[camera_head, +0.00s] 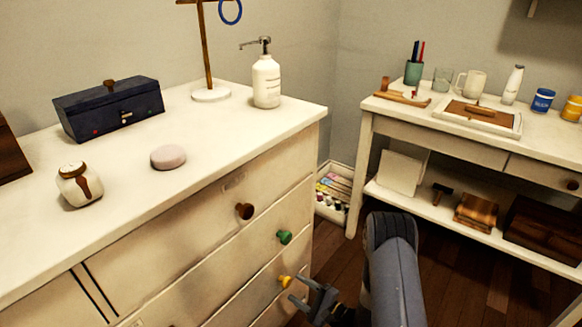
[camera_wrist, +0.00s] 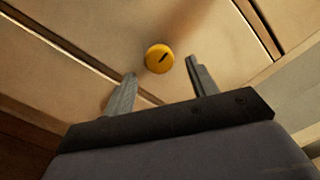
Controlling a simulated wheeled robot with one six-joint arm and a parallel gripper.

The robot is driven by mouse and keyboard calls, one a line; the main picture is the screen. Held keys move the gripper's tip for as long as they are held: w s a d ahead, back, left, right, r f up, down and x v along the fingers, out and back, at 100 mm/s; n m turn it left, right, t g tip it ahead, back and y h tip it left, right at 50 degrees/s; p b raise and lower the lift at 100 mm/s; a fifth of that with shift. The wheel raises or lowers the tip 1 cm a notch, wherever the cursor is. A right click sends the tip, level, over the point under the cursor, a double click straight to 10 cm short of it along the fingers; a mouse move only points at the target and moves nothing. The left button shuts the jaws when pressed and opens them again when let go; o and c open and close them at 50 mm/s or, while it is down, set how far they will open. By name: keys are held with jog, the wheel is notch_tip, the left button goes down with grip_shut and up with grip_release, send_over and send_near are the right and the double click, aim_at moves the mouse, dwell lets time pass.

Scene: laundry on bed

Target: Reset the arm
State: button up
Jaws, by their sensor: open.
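My gripper (camera_head: 312,302) is low in front of the white dresser's drawers in the head view, close to the yellow knob (camera_head: 285,281). In the wrist view my gripper (camera_wrist: 158,78) is open, with its two fingers spread apart. The yellow knob (camera_wrist: 159,58) shows just beyond and between the fingertips there. Nothing is held between the fingers. My arm rises in the foreground to the right of the dresser, with part of it cut off by the bottom edge.
The dresser top (camera_head: 215,135) bears a dark blue box (camera_head: 108,108), a jar (camera_head: 80,186), a pink soap (camera_head: 168,157), a pump bottle (camera_head: 266,82) and a stand. Green (camera_head: 284,237) and brown (camera_head: 244,211) knobs sit above. A white side table (camera_head: 437,131) stands right; a box of small items (camera_head: 333,191) lies between.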

jog(key=shift+x, duration=1)
jog(key=shift+w+a, duration=0.2)
jog(key=shift+a, duration=0.05)
jog(key=n, duration=0.4)
jog(key=shift+d+r+b, duration=0.1)
jog(key=shift+b, duration=0.25)
jog(key=n, duration=1.1)
jog(key=shift+s+r+n, duration=0.1)
jog(key=shift+r+n, duration=0.1)
jog(key=shift+n, duration=0.2)
jog(key=n+p, duration=0.1)
jog(key=n, duration=0.5)
